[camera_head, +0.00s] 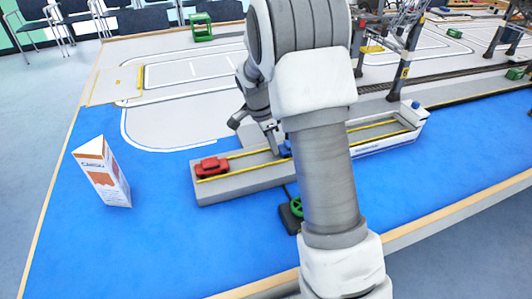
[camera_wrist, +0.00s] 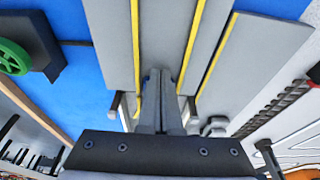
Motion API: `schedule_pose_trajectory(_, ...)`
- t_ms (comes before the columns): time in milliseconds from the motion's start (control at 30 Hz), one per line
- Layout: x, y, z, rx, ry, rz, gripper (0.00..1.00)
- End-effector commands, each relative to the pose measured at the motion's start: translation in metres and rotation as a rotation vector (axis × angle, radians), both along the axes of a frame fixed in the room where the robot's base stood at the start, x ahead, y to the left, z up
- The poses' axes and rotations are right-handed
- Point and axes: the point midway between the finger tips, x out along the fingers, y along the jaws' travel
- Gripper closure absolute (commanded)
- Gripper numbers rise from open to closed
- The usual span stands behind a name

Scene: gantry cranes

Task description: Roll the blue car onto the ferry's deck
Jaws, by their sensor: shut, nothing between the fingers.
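The blue car (camera_head: 286,149) is mostly hidden behind my arm in the head view; only a small blue part shows beside my fingers. The ferry (camera_head: 400,141), with a white hull and a grey deck between yellow lines, lies to the right of my arm. A grey strip (camera_head: 240,184) with yellow lines runs to the left, and a red car (camera_head: 211,167) stands on its left end. My gripper (camera_head: 275,150) points down just left of the blue part; I cannot tell if they touch.
A green wheel on a dark block (camera_head: 296,207) is on the blue floor in front of the strip. A white and orange box (camera_head: 102,172) stands at left. A green crate (camera_head: 201,27) and crane legs (camera_head: 405,65) stand behind. The blue floor at front left is clear.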

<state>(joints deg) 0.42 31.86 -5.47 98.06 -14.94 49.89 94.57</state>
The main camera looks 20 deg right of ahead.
Motion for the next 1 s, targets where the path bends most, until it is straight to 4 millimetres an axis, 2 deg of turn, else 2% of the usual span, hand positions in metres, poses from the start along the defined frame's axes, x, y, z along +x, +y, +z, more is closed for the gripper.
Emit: schedule_pose_trajectory(1000, 0.0, -0.051, 0.0, 0.0, 0.0, -0.001, 1.0)
